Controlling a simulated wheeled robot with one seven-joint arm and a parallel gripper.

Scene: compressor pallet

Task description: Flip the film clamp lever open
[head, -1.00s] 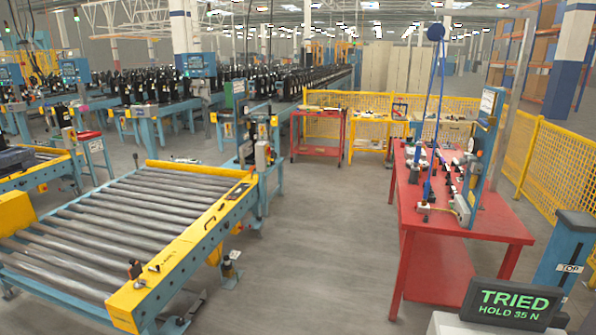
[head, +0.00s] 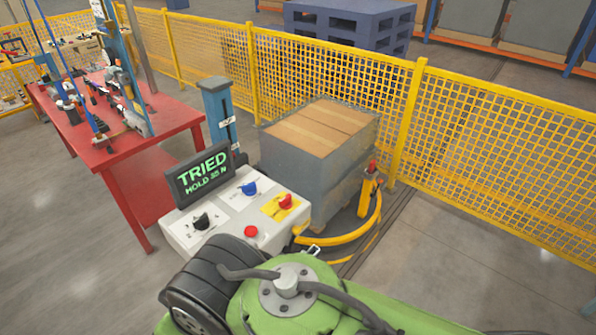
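In the head view, a yellow-orange post (head: 368,196) stands at the front right of a grey-wrapped pallet load (head: 318,160). A small red-tipped lever (head: 372,166) sticks up from the top of this post, roughly upright. It looks like the film clamp lever, but I cannot tell for certain. A small silver fitting (head: 312,250) shows lower down, by the yellow curved rail (head: 345,236); its details are too small to read. My gripper is not in view.
A white control box (head: 222,222) with black, blue and red controls and a "TRIED HOLD 35 N" screen (head: 203,174) stands left of the load. Yellow mesh fencing (head: 500,150) runs behind. A red workbench (head: 135,170) is at left. Floor at right is clear.

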